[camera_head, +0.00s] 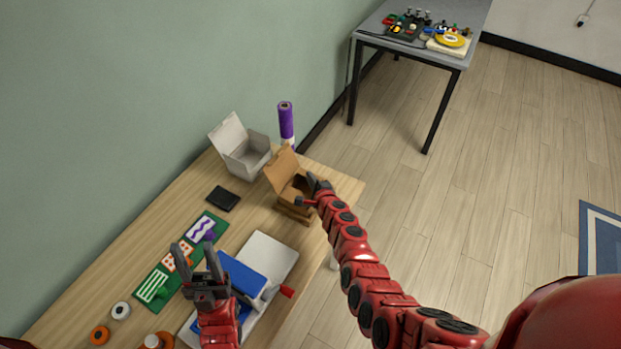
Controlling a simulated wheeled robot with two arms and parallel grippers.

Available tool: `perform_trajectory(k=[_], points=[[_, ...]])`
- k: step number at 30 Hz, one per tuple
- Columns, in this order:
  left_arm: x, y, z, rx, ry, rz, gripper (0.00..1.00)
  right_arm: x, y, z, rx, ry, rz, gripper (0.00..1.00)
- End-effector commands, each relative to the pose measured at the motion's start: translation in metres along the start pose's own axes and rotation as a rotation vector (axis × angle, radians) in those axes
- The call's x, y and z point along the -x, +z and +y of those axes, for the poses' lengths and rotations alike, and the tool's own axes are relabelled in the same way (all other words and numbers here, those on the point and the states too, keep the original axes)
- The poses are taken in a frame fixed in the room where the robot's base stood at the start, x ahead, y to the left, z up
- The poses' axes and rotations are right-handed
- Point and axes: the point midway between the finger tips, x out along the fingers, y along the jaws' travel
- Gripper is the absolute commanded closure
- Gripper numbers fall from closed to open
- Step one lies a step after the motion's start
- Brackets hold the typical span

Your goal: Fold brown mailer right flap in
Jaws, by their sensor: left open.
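The brown mailer (277,168) is a small open cardboard box near the table's far right edge, with its lid raised at the back left. My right gripper (307,190) is at the box's right side, at or against its right wall or flap. The gripper and arm hide that flap, and I cannot tell whether the fingers hold it. My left gripper (192,250) is open and empty over the near part of the table, well away from the box.
A white open box (245,160) and a purple roll (286,120) stand behind the mailer. A black wallet-like item (223,198), a green mat (158,287), a blue device (242,276) on a white board (272,252) and tape rolls (121,310) lie nearer. A grey table (405,45) stands apart.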

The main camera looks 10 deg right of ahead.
Motion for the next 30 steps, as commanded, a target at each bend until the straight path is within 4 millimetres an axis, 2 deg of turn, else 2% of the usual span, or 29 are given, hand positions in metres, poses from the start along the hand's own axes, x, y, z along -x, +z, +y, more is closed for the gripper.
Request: perform_trajectory(k=[19,24,27,30], points=[[0.001,0.000,0.000,0.000,0.000,0.000,0.50,0.000,0.000,0.001,0.001,0.000,0.000,1.00],[0.024,0.004,0.001,0.000,0.000,0.000,0.50,-0.004,-0.002,0.011,0.038,-0.037,-0.003,1.00],[0.035,0.006,0.002,0.000,0.000,0.000,0.50,-0.003,-0.002,0.010,0.066,-0.069,-0.002,1.00],[0.039,0.007,0.002,0.000,0.000,0.000,0.50,-0.001,-0.001,0.010,0.083,-0.083,-0.001,1.00]])
